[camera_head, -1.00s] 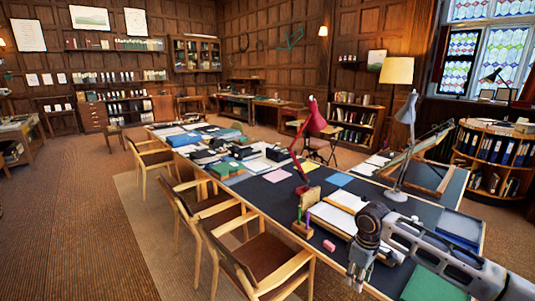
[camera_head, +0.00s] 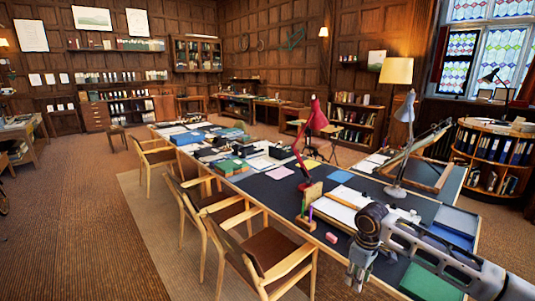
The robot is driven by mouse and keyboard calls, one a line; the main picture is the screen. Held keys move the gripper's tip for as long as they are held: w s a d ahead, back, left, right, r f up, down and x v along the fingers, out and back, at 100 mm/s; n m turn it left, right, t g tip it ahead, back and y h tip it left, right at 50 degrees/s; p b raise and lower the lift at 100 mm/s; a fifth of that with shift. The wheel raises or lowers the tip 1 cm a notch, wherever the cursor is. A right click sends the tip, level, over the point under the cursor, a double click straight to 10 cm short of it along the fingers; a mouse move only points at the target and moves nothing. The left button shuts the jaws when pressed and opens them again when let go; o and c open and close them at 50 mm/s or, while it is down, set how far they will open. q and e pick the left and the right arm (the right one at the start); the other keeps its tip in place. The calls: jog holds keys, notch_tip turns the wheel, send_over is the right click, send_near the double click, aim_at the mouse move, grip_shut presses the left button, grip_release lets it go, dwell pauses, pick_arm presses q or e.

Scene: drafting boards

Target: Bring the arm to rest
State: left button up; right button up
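My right arm comes in from the lower right, and its gripper (camera_head: 359,277) hangs pointing down at the near edge of the long table (camera_head: 270,190). The fingers are small and partly dark here, so I cannot tell whether they are open or shut. I see nothing clearly held in them. A pink block (camera_head: 331,238) lies on the table just left of the gripper, apart from it. My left gripper is not in view.
A red lamp (camera_head: 317,118) and a grey lamp (camera_head: 405,110) stand on the table. A wooden pen holder (camera_head: 305,222) and papers (camera_head: 340,207) lie near my arm. Wooden chairs (camera_head: 268,248) line the left side. The floor at far left is open.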

jog(key=w+f+m+t+y, duration=0.1)
jog(key=w+f+m, duration=0.15)
jog(key=f, duration=0.75)
jog(key=w+f+m+t, duration=0.1)
jog(key=w+f+t, duration=0.15)
jog(key=f, duration=0.85)
jog(key=s+d+f+m, duration=0.1)
jog(key=s+f, duration=0.3)
jog(key=f, duration=0.5)
jog(key=s+d+f+m, duration=0.15)
jog(key=s+f, duration=0.25)
jog(key=f, duration=0.6)
jog(key=s+f+h, duration=0.1)
jog(key=s+f, duration=1.4)
jog(key=s, duration=0.5)
jog(key=s+a+f+g, duration=0.1)
jog(key=s+f, duration=0.2)
jog(key=s, duration=1)
jog(key=s+a+f+g, duration=0.1)
jog(key=s+f, duration=0.3)
jog(key=s, duration=0.9)
jog(key=shift+a+f, duration=0.25)
jog(key=shift+a, duration=0.15)
